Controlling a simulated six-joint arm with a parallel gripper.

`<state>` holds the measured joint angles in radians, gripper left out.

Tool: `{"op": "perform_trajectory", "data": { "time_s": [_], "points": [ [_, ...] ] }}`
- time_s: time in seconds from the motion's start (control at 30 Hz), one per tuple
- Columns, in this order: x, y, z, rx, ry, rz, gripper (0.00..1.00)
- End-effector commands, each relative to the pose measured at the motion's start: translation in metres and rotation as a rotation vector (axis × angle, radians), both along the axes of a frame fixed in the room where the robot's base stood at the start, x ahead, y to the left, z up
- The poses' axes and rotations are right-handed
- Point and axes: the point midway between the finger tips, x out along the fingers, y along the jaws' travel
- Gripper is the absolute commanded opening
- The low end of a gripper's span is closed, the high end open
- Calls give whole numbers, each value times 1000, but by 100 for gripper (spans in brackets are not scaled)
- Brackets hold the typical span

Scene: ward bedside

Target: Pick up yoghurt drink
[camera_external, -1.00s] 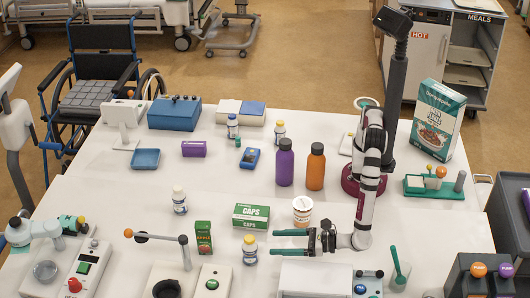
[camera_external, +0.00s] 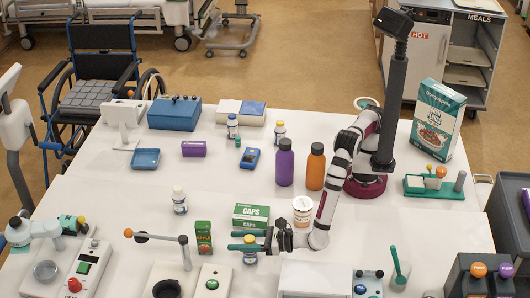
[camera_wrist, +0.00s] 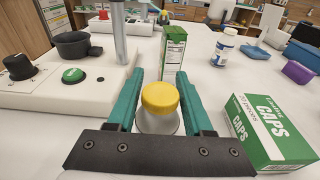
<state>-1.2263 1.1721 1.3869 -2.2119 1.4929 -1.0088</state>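A small white bottle with a yellow cap (camera_external: 250,257) stands upright on the white table; its label cannot be read. It also shows in the wrist view (camera_wrist: 160,100), between my fingers. My gripper (camera_external: 231,241) reaches left over the table, its green fingers open on either side of this bottle. In the wrist view my gripper (camera_wrist: 160,74) shows a narrow gap between bottle and fingers. Other small white bottles stand at the left (camera_external: 179,202), back left (camera_external: 232,127) and back centre (camera_external: 279,133). Which one is the yoghurt drink is not readable.
A green carton (camera_external: 203,238) stands just beyond my fingertips. A green and white CAPS box (camera_external: 251,216) lies close behind my gripper. A white tub (camera_external: 302,212) is near my forearm. A device with a post (camera_external: 184,253) stands to the left.

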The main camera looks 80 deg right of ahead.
Motion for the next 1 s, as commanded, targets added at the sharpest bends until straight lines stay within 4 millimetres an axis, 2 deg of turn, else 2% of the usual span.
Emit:
{"op": "perform_trajectory", "data": {
  "time_s": [0.03, 0.27, 0.67, 0.77, 0.9, 1.0],
  "points": [
    [0, 0, 0, 0, 0, 0, 40],
    [0, 0, 0, 0, 0, 0, 0],
    [0, 0, 4, 0, 0, 0, 0],
    [0, 0, 16, 2, -1, 0, 0],
    [0, 0, 43, 3, -1, 0, 0],
    [8, -22, 55, -1, 0, -3, 0]
  ]
}}
